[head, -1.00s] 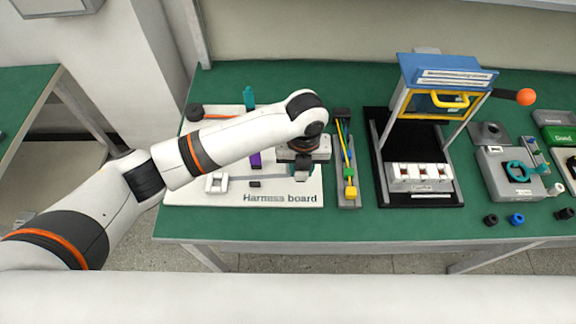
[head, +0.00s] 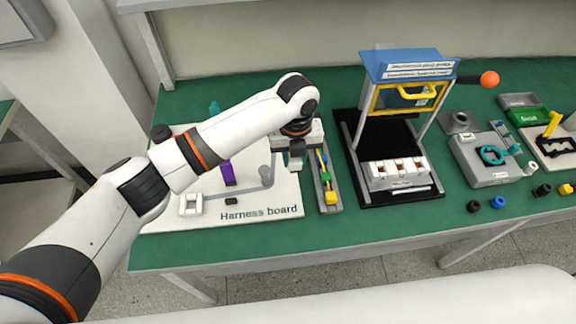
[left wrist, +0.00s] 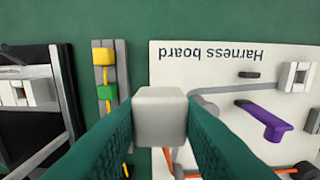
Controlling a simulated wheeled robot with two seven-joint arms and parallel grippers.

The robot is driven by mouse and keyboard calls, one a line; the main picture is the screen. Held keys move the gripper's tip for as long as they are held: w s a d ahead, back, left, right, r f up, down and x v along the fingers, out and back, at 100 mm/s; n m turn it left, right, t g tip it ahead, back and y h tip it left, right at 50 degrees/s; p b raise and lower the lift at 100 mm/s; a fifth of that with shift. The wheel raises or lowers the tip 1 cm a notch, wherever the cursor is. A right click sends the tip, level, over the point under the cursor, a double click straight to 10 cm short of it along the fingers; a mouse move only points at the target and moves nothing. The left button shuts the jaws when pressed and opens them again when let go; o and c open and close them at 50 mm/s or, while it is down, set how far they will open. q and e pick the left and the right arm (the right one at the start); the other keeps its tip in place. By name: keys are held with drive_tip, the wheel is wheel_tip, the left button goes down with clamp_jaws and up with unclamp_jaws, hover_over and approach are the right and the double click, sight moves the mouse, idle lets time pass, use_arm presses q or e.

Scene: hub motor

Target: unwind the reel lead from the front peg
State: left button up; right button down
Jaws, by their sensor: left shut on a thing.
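My left gripper (head: 296,160) is over the right edge of the white harness board (head: 278,196). In the left wrist view its two teal fingers (left wrist: 160,118) are shut on a pale grey block (left wrist: 160,112). I cannot tell if this block is the end of the reel lead. A short grey round peg (head: 266,175) stands on the board, left of the gripper and apart from it. An orange lead (left wrist: 168,162) shows in part at the lower edge of the wrist view; its path is mostly hidden by the fingers. My right gripper is in neither view.
A narrow tray with coloured leads (head: 326,180) stands close right of the gripper. Further right is a blue-topped fixture (head: 408,64) on a black base. On the board are a purple piece (head: 227,173) and a white clip (head: 191,204). Bare green table lies in front.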

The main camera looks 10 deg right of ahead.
use_arm(q)
drive_tip(key=w+b, duration=0.7)
drive_tip(key=w, duration=0.2)
drive_tip(key=shift+d, duration=0.25)
drive_tip(key=shift+r, duration=0.1)
idle(0.4)
